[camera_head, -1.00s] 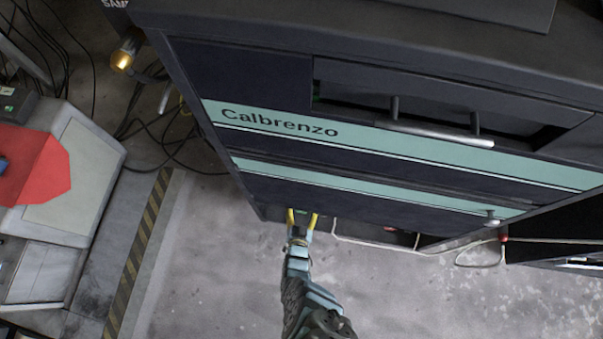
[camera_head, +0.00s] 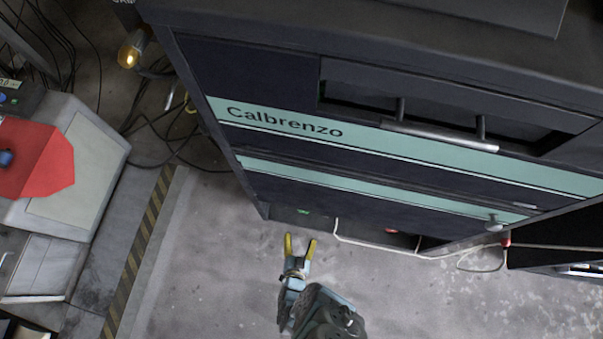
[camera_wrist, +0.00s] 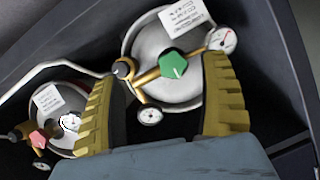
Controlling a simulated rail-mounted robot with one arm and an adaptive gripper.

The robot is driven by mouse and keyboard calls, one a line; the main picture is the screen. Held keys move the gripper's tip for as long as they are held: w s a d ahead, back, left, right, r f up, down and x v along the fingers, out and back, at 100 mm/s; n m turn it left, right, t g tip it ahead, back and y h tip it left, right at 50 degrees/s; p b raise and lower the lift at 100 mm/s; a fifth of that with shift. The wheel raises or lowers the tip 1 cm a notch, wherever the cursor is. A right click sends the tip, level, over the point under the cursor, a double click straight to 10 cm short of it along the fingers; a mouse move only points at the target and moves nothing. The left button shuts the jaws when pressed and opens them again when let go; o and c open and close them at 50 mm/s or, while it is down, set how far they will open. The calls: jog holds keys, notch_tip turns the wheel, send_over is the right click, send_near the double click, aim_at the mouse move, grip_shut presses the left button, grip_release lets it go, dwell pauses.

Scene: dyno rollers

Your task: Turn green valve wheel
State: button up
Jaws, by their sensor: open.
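The green valve wheel (camera_wrist: 173,64) is a small green knob with a white mark, on brass fittings in front of a round grey cylinder end (camera_wrist: 190,85) in the wrist view. My gripper (camera_wrist: 163,85) is open, its two yellow ribbed fingers spread. The wheel shows between and beyond the fingertips, and nothing is held. In the head view my gripper (camera_head: 300,243) is below and apart from the cabinet's lower edge. A small green spot (camera_head: 304,212) shows in the low recess there; it looks like the wheel.
A red valve wheel (camera_wrist: 38,139) and gauge (camera_wrist: 70,122) sit on a second cylinder at left. Another gauge (camera_wrist: 222,40) is right of the green wheel. The dark Calbrenzo cabinet (camera_head: 360,150) stands above the recess. A white hose (camera_head: 400,250) runs to the right. Floor around my gripper is clear.

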jog(key=shift+s, duration=0.95)
